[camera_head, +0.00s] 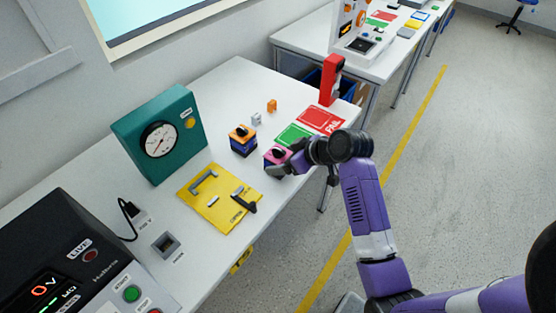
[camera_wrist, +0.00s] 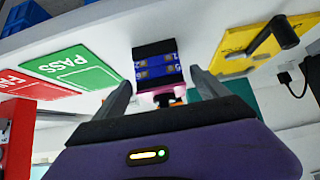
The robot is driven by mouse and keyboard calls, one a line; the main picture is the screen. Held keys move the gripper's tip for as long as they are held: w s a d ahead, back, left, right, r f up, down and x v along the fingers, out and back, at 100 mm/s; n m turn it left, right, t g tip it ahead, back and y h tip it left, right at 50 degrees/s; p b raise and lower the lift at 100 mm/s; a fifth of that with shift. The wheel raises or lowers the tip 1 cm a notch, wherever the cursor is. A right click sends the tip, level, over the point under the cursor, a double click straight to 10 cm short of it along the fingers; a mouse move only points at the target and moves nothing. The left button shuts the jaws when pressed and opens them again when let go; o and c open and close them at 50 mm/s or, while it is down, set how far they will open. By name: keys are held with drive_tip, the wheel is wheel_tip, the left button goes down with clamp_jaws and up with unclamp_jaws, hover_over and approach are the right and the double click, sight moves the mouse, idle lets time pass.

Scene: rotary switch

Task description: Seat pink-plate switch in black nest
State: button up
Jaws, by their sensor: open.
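The pink-plate switch (camera_head: 274,157) stands on the white table, with a black knob on top and a dark body. In the wrist view a blue and black switch body (camera_wrist: 158,68) with a pink plate edge lies between my fingers. My gripper (camera_head: 280,168) is open at the pink-plate switch; it also shows in the wrist view (camera_wrist: 160,88), with one finger on each side and gaps visible. A small socket block with a dark square opening (camera_head: 165,244) stands at the table's front left; I cannot tell for certain that it is the black nest.
A yellow plate (camera_head: 215,207) with grey and black handles lies to the left. Green PASS (camera_head: 292,136) and red FAIL (camera_head: 321,119) mats lie to the right. A teal gauge box (camera_head: 165,137) stands behind.

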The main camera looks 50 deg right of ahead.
drive_tip(key=shift+x, duration=1.4)
drive_tip(key=c, duration=1.6)
drive_tip(key=shift+c, duration=0.4)
drive_tip(key=shift+r, duration=0.15)
